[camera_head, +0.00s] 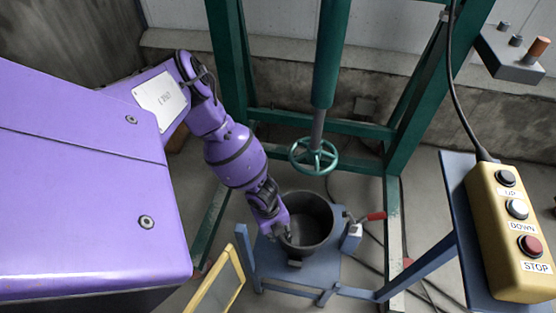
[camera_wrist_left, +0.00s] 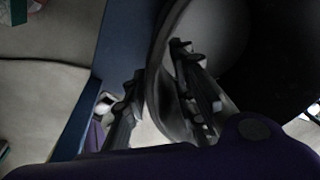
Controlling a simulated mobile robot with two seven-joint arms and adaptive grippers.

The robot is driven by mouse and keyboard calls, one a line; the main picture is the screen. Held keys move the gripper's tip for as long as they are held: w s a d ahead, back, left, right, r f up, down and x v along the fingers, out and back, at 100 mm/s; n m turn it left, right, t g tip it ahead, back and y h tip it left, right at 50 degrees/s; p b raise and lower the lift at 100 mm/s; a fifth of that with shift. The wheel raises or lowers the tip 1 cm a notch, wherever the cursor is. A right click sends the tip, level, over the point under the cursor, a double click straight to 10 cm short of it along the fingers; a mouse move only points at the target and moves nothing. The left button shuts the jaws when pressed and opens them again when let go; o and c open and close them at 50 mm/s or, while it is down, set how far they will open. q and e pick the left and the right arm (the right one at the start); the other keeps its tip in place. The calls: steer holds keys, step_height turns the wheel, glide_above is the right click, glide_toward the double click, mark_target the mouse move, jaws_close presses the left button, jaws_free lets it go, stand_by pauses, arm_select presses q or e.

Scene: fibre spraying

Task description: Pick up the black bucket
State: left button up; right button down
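The black bucket (camera_head: 318,222) stands upright on a small blue stand (camera_head: 318,271) in the head view, and its inside looks empty. My left gripper (camera_head: 284,236) reaches down to the bucket's left rim. In the left wrist view the bucket (camera_wrist_left: 158,85) shows as a dark curved wall. The two fingers of the left gripper (camera_wrist_left: 158,66) are apart, one outside the wall and one inside it. A small gap seems to show between the outer finger and the wall. My right gripper is in neither view.
A green frame (camera_head: 395,190) with a handwheel (camera_head: 313,156) rises behind and above the bucket. A red-handled part (camera_head: 372,216) sits at the stand's right. A yellow button box (camera_head: 508,230) is at far right, and a yellow-framed panel (camera_head: 218,287) stands front left.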

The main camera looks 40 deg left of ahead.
arm_select(q)
steer(key=f, duration=0.3)
steer(key=shift+w+d+f+b, duration=0.1)
steer(key=shift+d+f+b, duration=0.15)
steer(key=shift+b, duration=0.1)
steer(key=shift+c, duration=0.3)
jaws_close()
steer(key=shift+w+r, duration=0.15)
